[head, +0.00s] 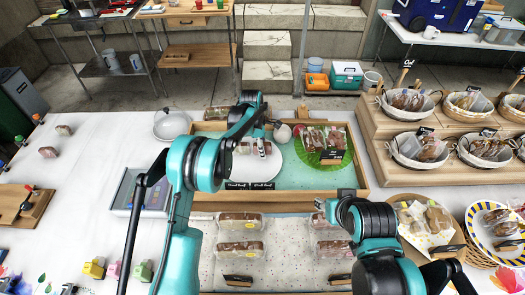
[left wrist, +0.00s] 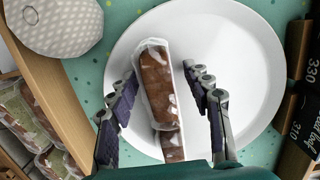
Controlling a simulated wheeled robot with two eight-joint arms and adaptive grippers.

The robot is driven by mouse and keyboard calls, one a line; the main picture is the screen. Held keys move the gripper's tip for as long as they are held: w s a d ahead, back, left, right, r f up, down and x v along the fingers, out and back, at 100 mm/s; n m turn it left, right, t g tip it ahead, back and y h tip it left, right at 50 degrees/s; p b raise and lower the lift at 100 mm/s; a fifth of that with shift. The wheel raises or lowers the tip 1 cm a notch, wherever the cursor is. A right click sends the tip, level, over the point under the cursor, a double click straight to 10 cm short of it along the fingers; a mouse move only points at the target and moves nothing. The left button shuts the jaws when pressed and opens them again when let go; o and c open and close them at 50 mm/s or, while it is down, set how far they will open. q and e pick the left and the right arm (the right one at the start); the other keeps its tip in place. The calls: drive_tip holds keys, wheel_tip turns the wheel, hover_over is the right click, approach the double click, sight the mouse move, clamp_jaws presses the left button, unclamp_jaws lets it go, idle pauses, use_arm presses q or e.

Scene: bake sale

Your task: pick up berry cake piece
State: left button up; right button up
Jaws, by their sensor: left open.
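A brown cake piece with white icing or wrap (left wrist: 157,85) lies on a round white plate (left wrist: 258,70) in the left wrist view. More of a similar brown piece (left wrist: 172,145) shows just below it, partly hidden at the gripper. My left gripper (left wrist: 166,97) is open, with one finger on each side of the cake and gaps still visible. In the head view the left gripper (head: 262,147) is over the plate (head: 285,177), and the arm partly hides the cake. My right gripper (head: 325,208) hovers at the tray's front edge; its jaws are unclear.
A green plate of cake slices (head: 323,154) stands right of the white plate in a wooden tray (head: 357,160). Price signs (head: 250,186) stand in front. Wrapped loaves (head: 240,221) lie nearer me.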

use_arm(q)
drive_tip(key=c, duration=0.8)
